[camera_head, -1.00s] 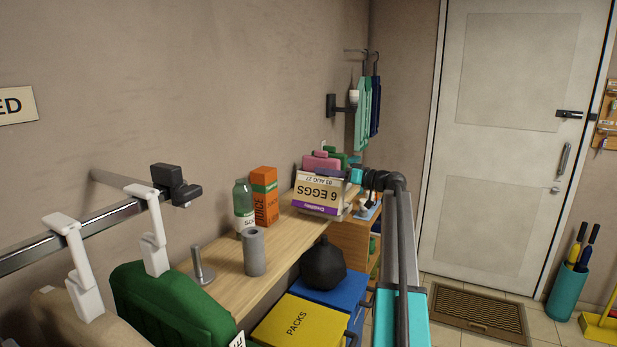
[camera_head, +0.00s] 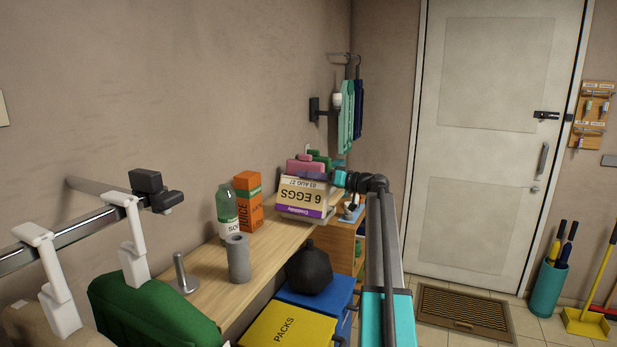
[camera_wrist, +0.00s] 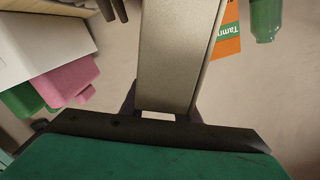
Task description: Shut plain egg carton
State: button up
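The egg carton (camera_head: 302,197) stands at the far end of the wooden counter in the head view. Its beige printed face, with a purple band, is upright and its "6 EGGS" lettering is upside down, so the lid looks raised. The inside is hidden. My gripper (camera_head: 340,178) is at the carton's upper right edge; I cannot tell whether they touch. In the wrist view, a beige-grey slab (camera_wrist: 178,50) runs down to the dark gripper parts; I cannot tell for sure what it is. The finger opening is not clear.
An orange juice carton (camera_head: 248,200), a green bottle (camera_head: 227,212) and a grey cylinder (camera_head: 238,258) stand on the counter (camera_head: 209,288). Pink (camera_head: 303,166) and green items are behind the egg carton. A black round object (camera_head: 309,268) and yellow box (camera_head: 283,330) are below.

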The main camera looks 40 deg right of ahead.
jog(key=shift+s, duration=0.1)
jog(key=b+v, duration=0.3)
jog(key=v, duration=1)
jog(key=shift+s+d, duration=0.15)
jog(key=shift+s, duration=0.1)
